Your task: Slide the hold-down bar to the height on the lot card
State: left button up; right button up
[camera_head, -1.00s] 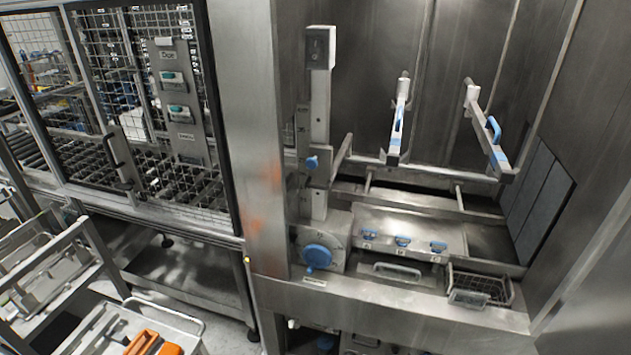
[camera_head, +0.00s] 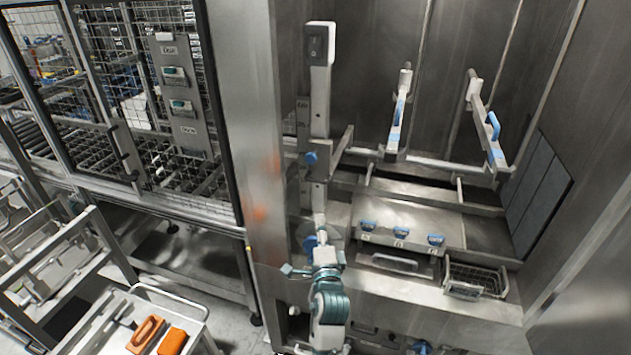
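A steel post (camera_head: 319,100) with a black switch box on top stands at the left of the washer opening. A blue knob (camera_head: 311,158) sits on its slide, and a short bar (camera_head: 343,146) reaches back from there; I cannot tell if this is the hold-down bar. Two arms with blue parts, a middle one (camera_head: 396,122) and a right one (camera_head: 490,130), stand farther back. My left gripper (camera_head: 320,236) is low before the post, beside a partly covered lower blue knob (camera_head: 310,243). Its fingers are too small to read, and contact is unclear. My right gripper is out of view. No lot card is readable.
A steel panel with several blue handles (camera_head: 401,232) and a wire basket (camera_head: 475,281) lie right of my arm. A mesh guard door (camera_head: 112,150) stands left of the steel column (camera_head: 243,130). A cart with orange items (camera_head: 147,333) is at lower left.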

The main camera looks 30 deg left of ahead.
aim_at(315, 181)
pick_arm(q)
jog(key=p+x, duration=0.3)
jog(key=x, duration=1.4)
jog(key=shift+w+a, duration=0.1)
jog(key=shift+w, duration=0.05)
jog(key=shift+r, duration=0.1)
grip_shut()
